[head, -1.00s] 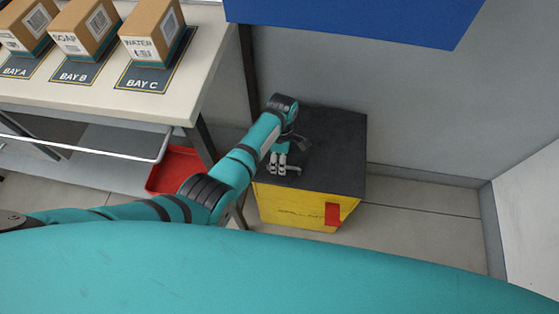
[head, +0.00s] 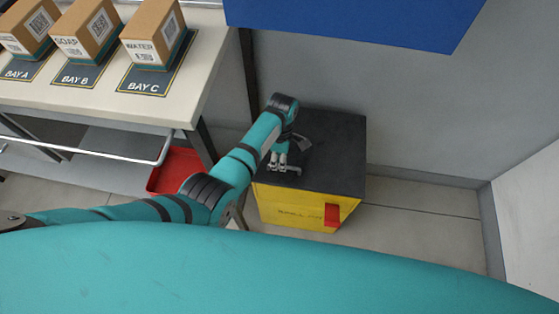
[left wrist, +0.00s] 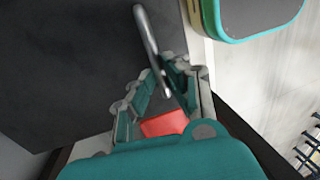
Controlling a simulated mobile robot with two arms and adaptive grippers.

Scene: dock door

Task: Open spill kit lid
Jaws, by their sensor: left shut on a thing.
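The spill kit is a yellow box (head: 285,208) with a flat dark lid (head: 335,150), which looks closed. A red latch (head: 332,215) is on its front, right of the faint lettering; red also shows in the left wrist view (left wrist: 165,123). A grey metal handle (left wrist: 150,40) crosses the lid near its front edge. My left gripper (head: 281,164) is over the front left of the lid, shut on the handle; its fingers (left wrist: 160,86) are on either side of the bar in the left wrist view. My right gripper is not in view.
A white table (head: 190,85) with cartons on bay mats stands at the left. A red bin (head: 175,172) is under it, beside the kit. A blue panel (head: 350,20) hangs above. Grey walls are behind and right. Floor (head: 420,215) right of the kit is clear.

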